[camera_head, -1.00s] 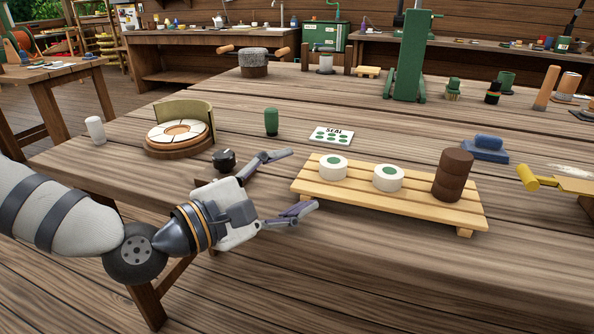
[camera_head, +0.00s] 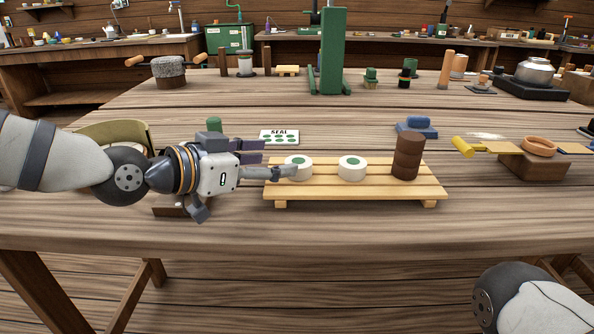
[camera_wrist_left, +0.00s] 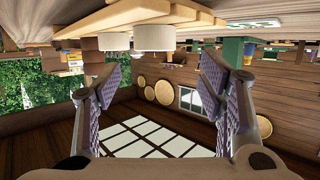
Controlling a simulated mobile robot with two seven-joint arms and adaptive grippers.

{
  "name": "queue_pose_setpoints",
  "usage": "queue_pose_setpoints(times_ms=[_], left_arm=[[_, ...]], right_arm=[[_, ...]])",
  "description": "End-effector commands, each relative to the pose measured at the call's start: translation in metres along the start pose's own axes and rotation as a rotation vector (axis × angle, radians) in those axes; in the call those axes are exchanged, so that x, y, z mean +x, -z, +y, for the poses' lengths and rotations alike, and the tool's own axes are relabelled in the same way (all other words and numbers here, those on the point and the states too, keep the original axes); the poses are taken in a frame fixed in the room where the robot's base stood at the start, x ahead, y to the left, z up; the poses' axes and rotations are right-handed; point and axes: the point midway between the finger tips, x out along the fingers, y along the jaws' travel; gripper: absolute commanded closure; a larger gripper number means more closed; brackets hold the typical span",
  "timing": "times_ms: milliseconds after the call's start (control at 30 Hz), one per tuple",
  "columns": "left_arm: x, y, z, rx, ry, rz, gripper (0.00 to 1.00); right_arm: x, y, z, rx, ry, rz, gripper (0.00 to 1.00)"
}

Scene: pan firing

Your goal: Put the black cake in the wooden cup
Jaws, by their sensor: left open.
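A stack of dark brown, nearly black round cakes (camera_head: 408,157) stands upright at the right end of a slatted wooden rack (camera_head: 400,190). A small brown round cup (camera_head: 540,146) sits on a dark wooden block at the right. My left gripper (camera_head: 279,165) is open and empty at the rack's left end, close to the left white cake (camera_head: 298,168); I cannot tell whether they touch. In the left wrist view the gripper (camera_wrist_left: 160,65) is spread below the white cakes at the top. My right gripper is out of view.
A seal card (camera_head: 279,136) lies behind the rack.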

Motion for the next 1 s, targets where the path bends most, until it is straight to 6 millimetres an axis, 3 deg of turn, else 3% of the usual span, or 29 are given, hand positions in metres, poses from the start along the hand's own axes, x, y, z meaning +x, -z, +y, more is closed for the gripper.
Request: queue_pose_setpoints(times_ms=[267,500,533,767,1000], left_arm=[[0.047,-0.009,0.007,-0.002,0.000,0.001,0.37],[0.052,-0.007,0.006,-0.003,0.001,0.003,0.37],[0.051,-0.007,0.006,-0.002,0.001,0.003,0.39],[0.051,-0.007,0.006,-0.002,0.001,0.002,0.90],[0.051,-0.007,0.006,-0.002,0.001,0.003,0.94]], right_arm=[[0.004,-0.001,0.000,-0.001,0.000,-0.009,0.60],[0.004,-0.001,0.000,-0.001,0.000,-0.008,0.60],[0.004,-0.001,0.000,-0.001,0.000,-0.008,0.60],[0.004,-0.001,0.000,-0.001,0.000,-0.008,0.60],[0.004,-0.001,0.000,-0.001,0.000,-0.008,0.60]])
